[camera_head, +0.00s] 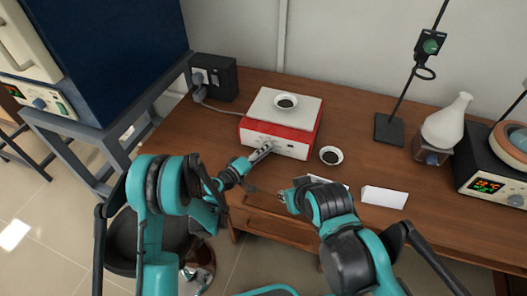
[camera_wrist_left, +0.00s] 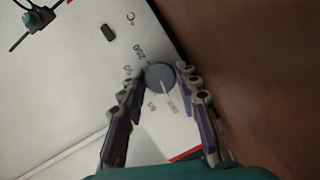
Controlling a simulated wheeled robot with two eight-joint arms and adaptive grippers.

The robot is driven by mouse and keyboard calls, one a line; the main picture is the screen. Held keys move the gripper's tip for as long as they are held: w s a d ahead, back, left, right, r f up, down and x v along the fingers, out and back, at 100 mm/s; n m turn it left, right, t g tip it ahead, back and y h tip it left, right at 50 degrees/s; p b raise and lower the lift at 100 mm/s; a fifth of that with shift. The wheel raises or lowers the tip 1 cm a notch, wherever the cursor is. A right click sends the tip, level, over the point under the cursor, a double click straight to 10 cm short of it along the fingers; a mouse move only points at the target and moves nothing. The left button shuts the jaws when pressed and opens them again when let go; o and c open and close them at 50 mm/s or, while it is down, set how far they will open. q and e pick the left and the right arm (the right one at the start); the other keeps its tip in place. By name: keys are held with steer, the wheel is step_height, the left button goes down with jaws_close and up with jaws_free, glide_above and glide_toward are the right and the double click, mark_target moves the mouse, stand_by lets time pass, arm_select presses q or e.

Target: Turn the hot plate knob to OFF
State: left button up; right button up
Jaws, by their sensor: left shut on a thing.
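The hot plate (camera_head: 305,118) is a red box with a pale top and a white front panel, standing on the wooden desk. Its round grey knob (camera_wrist_left: 160,76) sits on the panel, with a pale pointer line toward the lower right in the wrist view.
A small dish with dark contents (camera_head: 286,102) is on the hot plate, and another (camera_head: 331,155) stands right of it. A white folded card (camera_head: 384,197), a stand (camera_head: 389,129), a white flask (camera_head: 446,122) and a device with a red display (camera_head: 488,185) are further right.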

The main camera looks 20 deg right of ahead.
arm_select(q)
steer(key=o, duration=1.2)
steer(key=shift+c, duration=0.2)
